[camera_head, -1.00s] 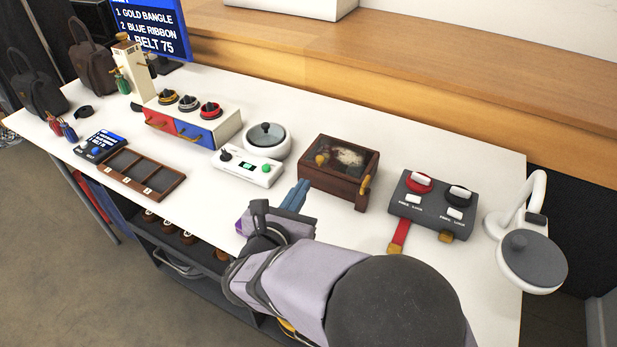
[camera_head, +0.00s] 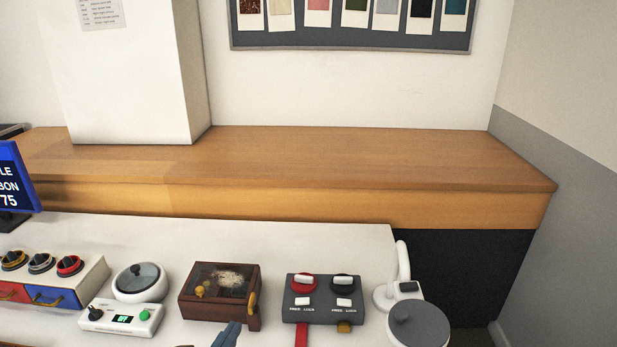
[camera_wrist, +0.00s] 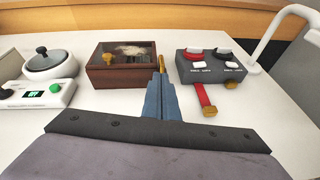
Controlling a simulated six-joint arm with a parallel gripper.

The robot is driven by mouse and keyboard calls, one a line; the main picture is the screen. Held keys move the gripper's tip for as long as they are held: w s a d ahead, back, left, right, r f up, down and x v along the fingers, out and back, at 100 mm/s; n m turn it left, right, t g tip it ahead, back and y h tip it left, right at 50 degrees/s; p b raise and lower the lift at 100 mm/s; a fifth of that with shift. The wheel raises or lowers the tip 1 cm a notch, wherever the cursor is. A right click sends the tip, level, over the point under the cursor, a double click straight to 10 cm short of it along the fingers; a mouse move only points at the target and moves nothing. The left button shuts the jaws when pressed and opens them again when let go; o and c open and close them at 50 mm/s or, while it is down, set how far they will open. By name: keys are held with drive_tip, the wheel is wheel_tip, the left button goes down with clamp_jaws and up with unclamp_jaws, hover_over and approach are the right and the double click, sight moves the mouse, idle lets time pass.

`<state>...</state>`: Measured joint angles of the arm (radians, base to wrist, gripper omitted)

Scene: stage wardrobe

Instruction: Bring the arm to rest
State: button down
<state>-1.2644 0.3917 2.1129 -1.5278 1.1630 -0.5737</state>
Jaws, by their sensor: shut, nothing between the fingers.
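My gripper (camera_wrist: 160,98) shows in the wrist view with its blue-grey fingers together and nothing between them. It points toward the gap between a dark wooden box with a glass top (camera_wrist: 122,67) and a grey switch box (camera_wrist: 212,66). In the head view only the fingertips (camera_head: 228,335) show at the bottom edge, just in front of the wooden box (camera_head: 219,290). The rest of my arm is out of the head view. Whether the fingertips touch the box or the table cannot be told.
The white table (camera_head: 350,240) also holds a white round-lidded pot (camera_head: 139,283), a control unit with a green button (camera_head: 122,317), the switch box (camera_head: 318,297) with a red strap, and a white lamp (camera_head: 418,325). A wooden ledge (camera_head: 330,155) runs behind.

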drive_tip(key=d+r+m+g+h+p, duration=0.1)
drive_tip(key=d+m+g+h+p, duration=0.85)
drive_tip(key=d, duration=1.35)
drive_tip(key=s+d+r+m+g+y+p, duration=0.2)
drive_tip(key=s+d+m+y+p, duration=0.1)
drive_tip(key=m, duration=0.9)
drive_tip(key=s+d+r+m+g+y+p, duration=0.2)
drive_tip(key=s+d+m+y, duration=0.3)
drive_tip(key=m, duration=0.7)
drive_tip(key=s+r+y+p, duration=0.1)
drive_tip(key=s+y, duration=0.1)
drive_tip(key=s, duration=0.2)
drive_tip(key=shift+d+y, duration=0.35)
drive_tip(key=shift+s+g+p, duration=0.1)
drive_tip(key=shift+g+p, duration=0.15)
drive_tip(key=shift+p, duration=0.05)
